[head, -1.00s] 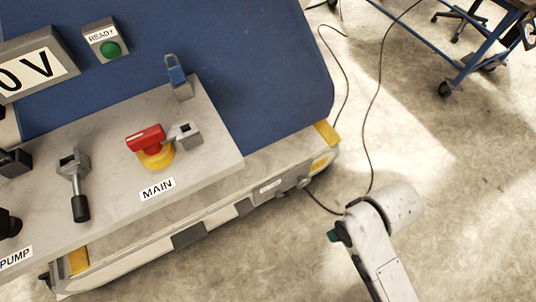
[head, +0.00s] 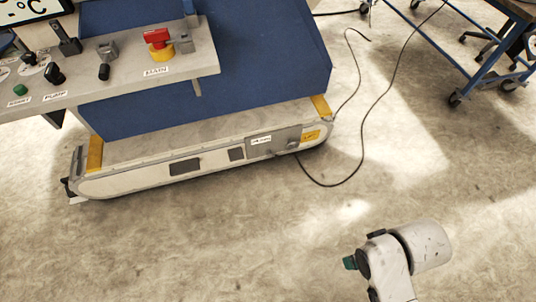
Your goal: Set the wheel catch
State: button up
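A long pale base (head: 130,182) with yellow corner strips stands on the floor under the blue machine body. On its right front is a grey panel (head: 262,150) with a small white label, a small dark part (head: 292,145) and a yellow label (head: 311,135). I cannot tell whether the wheel catch is among these, or how it is set; the print is too small. A white link of my arm shows at the lower right, well apart from the base. My gripper is not in view.
A console above carries a red switch on a yellow base (head: 158,42) marked MAIN. A black cable (head: 362,150) loops across the floor right of the base. A blue wheeled cart (head: 470,75) stands at the upper right. The floor in front is clear.

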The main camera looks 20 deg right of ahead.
aim_at(274, 155)
jog(key=k, duration=0.15)
jog(key=i+l, duration=0.25)
jog(key=i, duration=0.25)
jog(key=i+l, duration=0.2)
jog(key=i, duration=0.3)
jog(key=i+l+u, duration=0.3)
jog(key=i+l, duration=0.8)
jog(key=l+u, duration=0.1)
jog(key=u, duration=1.25)
